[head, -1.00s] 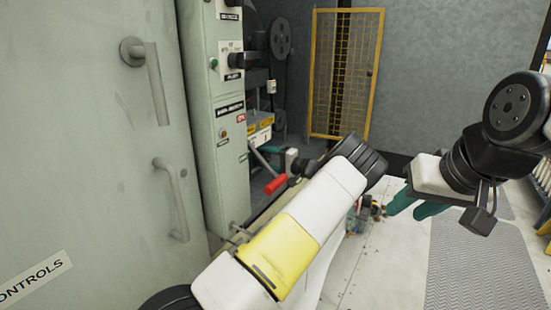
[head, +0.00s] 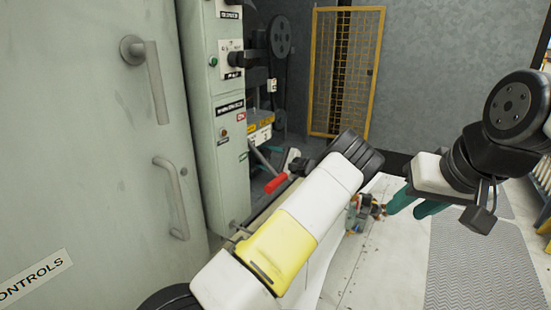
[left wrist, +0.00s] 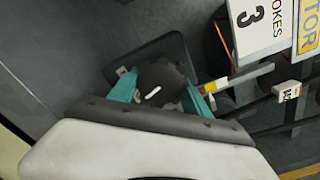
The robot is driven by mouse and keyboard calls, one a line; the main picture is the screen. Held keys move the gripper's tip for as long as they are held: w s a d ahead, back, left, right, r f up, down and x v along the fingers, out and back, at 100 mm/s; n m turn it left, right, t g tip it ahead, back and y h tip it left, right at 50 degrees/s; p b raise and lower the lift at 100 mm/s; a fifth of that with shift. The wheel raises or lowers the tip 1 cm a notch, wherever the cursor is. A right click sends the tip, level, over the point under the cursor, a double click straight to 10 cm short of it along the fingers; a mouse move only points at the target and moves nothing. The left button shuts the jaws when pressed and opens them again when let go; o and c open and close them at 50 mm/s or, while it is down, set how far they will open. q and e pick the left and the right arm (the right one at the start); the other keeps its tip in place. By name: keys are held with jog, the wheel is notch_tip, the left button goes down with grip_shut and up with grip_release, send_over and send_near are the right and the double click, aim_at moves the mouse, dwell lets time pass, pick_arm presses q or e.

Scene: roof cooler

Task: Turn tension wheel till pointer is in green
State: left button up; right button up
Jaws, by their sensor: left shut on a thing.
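The tension wheel (left wrist: 160,85) is a dark, round knob with a white mark, low on the machine in the left wrist view. My left gripper (left wrist: 160,94) has a teal finger on either side of it and is shut on it. A small scale (left wrist: 212,86) with coloured bands, green among them, sits just right of the wheel; its pointer is too small to make out. In the head view my left arm hides the wheel and most of the left gripper. My right gripper (head: 413,205) hangs away from the machine, apart from everything; its finger gap is unclear.
A lever with a red handle (head: 276,183) sticks out beside my left arm. The grey-green cabinet (head: 100,110) stands close on the left. A yellow mesh gate (head: 345,75) is at the back. Small coloured items (head: 362,212) lie near the floor.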

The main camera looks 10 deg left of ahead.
dwell(0.3)
pick_arm(q)
jog(key=o, duration=1.3)
jog(key=shift+d, duration=0.1)
jog(key=v, duration=0.7)
jog(key=shift+s+d, duration=0.1)
jog(key=shift+d, duration=0.2)
